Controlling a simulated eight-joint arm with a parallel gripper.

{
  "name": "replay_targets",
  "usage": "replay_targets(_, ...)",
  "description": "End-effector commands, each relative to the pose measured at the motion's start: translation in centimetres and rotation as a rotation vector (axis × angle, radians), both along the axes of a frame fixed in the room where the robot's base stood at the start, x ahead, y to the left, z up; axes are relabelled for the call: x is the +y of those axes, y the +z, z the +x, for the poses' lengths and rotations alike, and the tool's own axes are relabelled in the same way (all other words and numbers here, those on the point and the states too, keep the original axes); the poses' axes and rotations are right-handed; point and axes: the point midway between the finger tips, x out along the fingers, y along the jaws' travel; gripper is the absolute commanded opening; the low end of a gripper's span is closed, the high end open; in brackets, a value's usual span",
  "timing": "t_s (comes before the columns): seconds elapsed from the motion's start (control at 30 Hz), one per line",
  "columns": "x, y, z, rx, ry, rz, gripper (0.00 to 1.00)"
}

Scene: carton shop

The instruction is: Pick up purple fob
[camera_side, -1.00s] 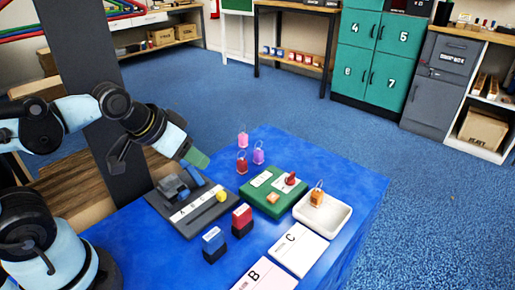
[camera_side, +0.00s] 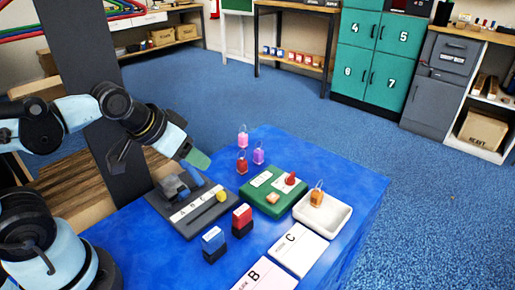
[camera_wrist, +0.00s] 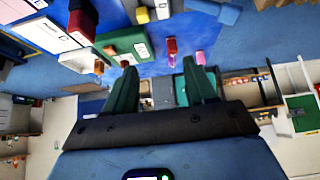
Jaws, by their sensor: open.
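The purple fob (camera_side: 258,155) stands upright on the blue table with its ring on top, just right of the red fob (camera_side: 242,163) and in front of the pink fob (camera_side: 243,140). My gripper (camera_side: 198,159) is open and empty, in the air to the left of these fobs, above the dark grey block. In the wrist view, my gripper (camera_wrist: 160,65) has its green fingers apart. The red fob (camera_wrist: 171,46) shows beyond them. A pinkish-purple piece behind it and a pink fob to its right show too. I cannot surely tell which is the purple fob there.
A green board (camera_side: 258,203) with a red piece stands right of the grey block (camera_side: 188,221). A white tray (camera_side: 340,222) holds an orange fob (camera_side: 317,195). Blue and red stamps (camera_side: 213,242) and lettered cards (camera_side: 298,250) lie in front. The table right of the purple fob is clear.

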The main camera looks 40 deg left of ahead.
Motion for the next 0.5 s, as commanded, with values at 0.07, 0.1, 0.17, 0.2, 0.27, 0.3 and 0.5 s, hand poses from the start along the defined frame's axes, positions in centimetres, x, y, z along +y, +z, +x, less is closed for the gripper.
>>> replay_targets(0.07,0.0,0.2,0.2,0.005,0.0,0.0,0.55)
replay_targets(0.1,0.0,0.4,0.4,0.011,0.001,0.001,0.55)
replay_targets(0.17,0.1,1.0,1.0,0.025,0.001,0.001,0.55)
replay_targets(0.2,0.1,1.5,1.4,0.04,0.001,0.002,0.55)
replay_targets(0.27,0.2,2.3,2.4,0.066,0.003,0.002,0.55)
replay_targets(0.3,0.2,2.9,3.2,0.086,0.003,0.003,0.55)
replay_targets(0.5,0.6,5.0,7.3,0.192,0.006,0.005,0.55)
